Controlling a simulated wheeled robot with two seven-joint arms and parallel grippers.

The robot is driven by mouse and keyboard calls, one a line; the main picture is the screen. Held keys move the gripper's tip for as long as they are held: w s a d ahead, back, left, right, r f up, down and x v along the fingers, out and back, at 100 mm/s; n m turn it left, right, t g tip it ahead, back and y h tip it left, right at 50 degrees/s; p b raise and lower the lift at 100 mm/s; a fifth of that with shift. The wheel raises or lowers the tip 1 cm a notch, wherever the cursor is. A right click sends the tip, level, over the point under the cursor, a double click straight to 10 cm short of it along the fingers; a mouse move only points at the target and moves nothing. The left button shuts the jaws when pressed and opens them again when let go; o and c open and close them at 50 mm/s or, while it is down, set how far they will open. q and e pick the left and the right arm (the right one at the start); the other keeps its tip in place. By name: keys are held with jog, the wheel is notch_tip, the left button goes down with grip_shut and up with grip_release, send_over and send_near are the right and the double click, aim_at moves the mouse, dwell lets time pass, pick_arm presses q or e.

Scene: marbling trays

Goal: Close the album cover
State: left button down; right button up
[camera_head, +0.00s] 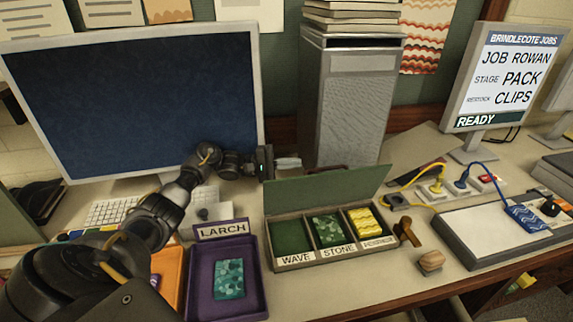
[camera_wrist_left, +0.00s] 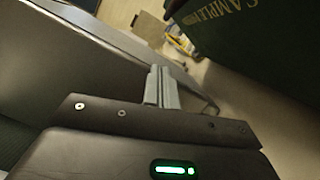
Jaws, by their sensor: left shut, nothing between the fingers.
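The album (camera_head: 290,263) is a box with three labelled compartments, WAVE, STONE and one whose label I cannot read. Its green cover (camera_head: 325,190) stands raised at the back edge, tilted open. The WAVE compartment looks empty; a green patterned piece (camera_head: 329,230) lies in STONE and a yellow patterned one (camera_head: 364,221) in the third. My left gripper (camera_head: 288,163) is shut and empty, behind and above the cover's left part. In the left wrist view its fingers (camera_wrist_left: 161,86) are together, and the dark green cover (camera_wrist_left: 225,30) with gold lettering shows at upper right. My right gripper is not in view.
A large monitor (camera_head: 130,100) stands at left and a grey box tower (camera_head: 350,110) behind the cover. A purple LARCH tray (camera_head: 257,290) with a teal piece sits left of the album. A wooden tool (camera_head: 408,232) and cables (camera_head: 425,175) lie to the right.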

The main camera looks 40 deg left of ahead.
aim_at(324, 186)
pick_arm(q)
jog(key=d+r+p, duration=0.1)
jog(key=d+p, duration=0.2)
jog(key=d, duration=0.4)
jog(key=shift+w+d+r, duration=0.3)
jog(key=shift+w, duration=0.1)
